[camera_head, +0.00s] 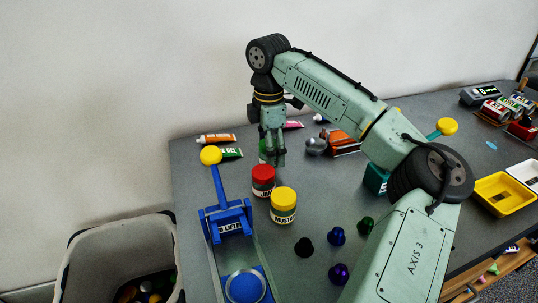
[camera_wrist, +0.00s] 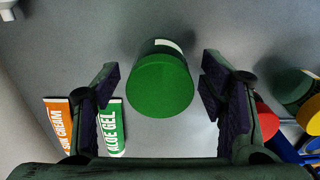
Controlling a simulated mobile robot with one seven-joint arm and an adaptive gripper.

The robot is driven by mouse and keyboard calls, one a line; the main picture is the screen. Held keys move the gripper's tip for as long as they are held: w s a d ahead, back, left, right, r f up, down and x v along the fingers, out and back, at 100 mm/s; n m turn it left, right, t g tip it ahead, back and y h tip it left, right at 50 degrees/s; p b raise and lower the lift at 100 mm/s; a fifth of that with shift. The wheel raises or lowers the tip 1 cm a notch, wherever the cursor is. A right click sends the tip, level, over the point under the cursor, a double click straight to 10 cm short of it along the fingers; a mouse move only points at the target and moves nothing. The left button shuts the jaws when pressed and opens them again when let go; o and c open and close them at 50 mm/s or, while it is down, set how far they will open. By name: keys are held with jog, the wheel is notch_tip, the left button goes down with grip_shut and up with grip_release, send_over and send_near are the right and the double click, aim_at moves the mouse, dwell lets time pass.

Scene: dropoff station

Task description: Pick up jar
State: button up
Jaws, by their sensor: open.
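A jar with a green lid (camera_wrist: 160,86) lies between the two fingers of my gripper (camera_wrist: 160,80) in the wrist view. The fingers are open, with a gap on each side of the lid. In the head view my gripper (camera_head: 273,158) points down and mostly hides this green jar (camera_head: 262,152). A red-lidded jar (camera_head: 263,176) stands in front of it, its label only partly readable. A yellow-lidded mustard jar (camera_head: 283,200) stands nearer still. Both also show at the right edge of the wrist view.
The orange sun cream tube (camera_head: 216,139) and green aloe gel tube (camera_head: 229,153) lie left of my gripper. A blue lifter (camera_head: 228,222) stands at the table's left side. Several dark knobs and yellow and white trays (camera_head: 505,193) lie to the right. A bin (camera_head: 85,240) stands at lower left.

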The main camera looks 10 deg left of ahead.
jog(key=c, duration=1.3)
